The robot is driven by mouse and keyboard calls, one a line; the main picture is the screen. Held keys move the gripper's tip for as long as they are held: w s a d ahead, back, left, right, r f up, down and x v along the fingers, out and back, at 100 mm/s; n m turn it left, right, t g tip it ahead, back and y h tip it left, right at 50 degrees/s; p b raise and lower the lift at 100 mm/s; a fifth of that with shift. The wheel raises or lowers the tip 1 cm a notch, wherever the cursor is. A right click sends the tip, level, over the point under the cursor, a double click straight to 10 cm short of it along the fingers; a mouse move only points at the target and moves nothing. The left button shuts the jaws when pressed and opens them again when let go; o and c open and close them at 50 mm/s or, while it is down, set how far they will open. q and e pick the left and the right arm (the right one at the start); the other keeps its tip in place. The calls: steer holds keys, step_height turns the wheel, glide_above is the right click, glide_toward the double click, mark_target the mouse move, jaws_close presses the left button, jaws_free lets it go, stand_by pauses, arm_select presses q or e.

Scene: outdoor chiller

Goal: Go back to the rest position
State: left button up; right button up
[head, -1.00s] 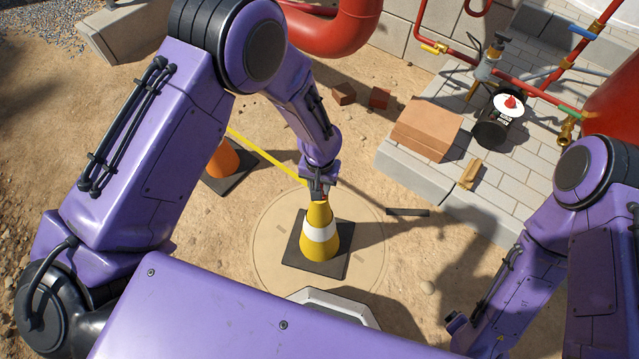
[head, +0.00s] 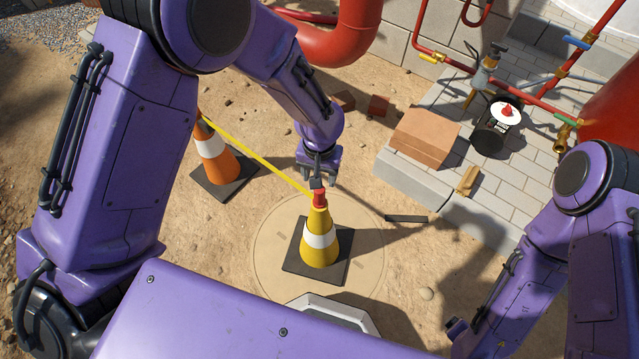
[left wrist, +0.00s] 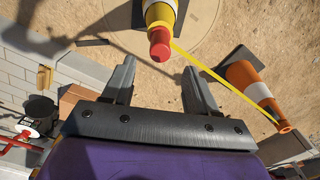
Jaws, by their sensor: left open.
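My left gripper (head: 317,183) is open and empty, just behind and above the top of the yellow cone in the head view. In the left wrist view its two fingers (left wrist: 158,88) stand wide apart with nothing between them. The yellow cone (head: 320,255) with a white band stands upright on a dark square base. A red cap (head: 319,198) sits on its top, and a yellow tape (head: 255,158) runs from there to the orange cone (head: 217,160). The red cap (left wrist: 159,46) shows beyond the fingertips in the left wrist view.
A stone-edged paved ledge (head: 440,190) at the right holds a brown box (head: 425,138), a black canister (head: 495,135) and red pipes (head: 490,80). A dark bar (head: 407,218) lies on the sandy ground right of the cone. Sand around the cones is mostly clear.

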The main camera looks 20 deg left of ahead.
arm_select(q)
step_height(320, 180, up, 3)
steer(key=shift+f, duration=0.2)
stand_by(0.4)
steer(key=w+t+h, duration=0.1)
steer(key=w+t, duration=0.3)
steer(key=s+a+f+n+t+y+p, duration=0.25)
steer(key=s+a+f+n+p, duration=0.2)
steer(key=s+a, duration=0.4)
steer(key=s+a+f+n+g+y+p, duration=0.1)
steer(key=s+a, duration=0.3)
steer(key=s, duration=0.5)
steer(key=s+a+f+g+p, duration=0.1)
steer(key=s+a, duration=0.3)
steer(key=s, duration=0.4)
steer(key=shift+s+a+f+n+g+y+p, duration=0.25)
steer(key=shift+s+a+n+g+y+p, duration=0.1)
steer(key=shift+s+g+p, duration=0.15)
steer(key=shift+w, duration=0.1)
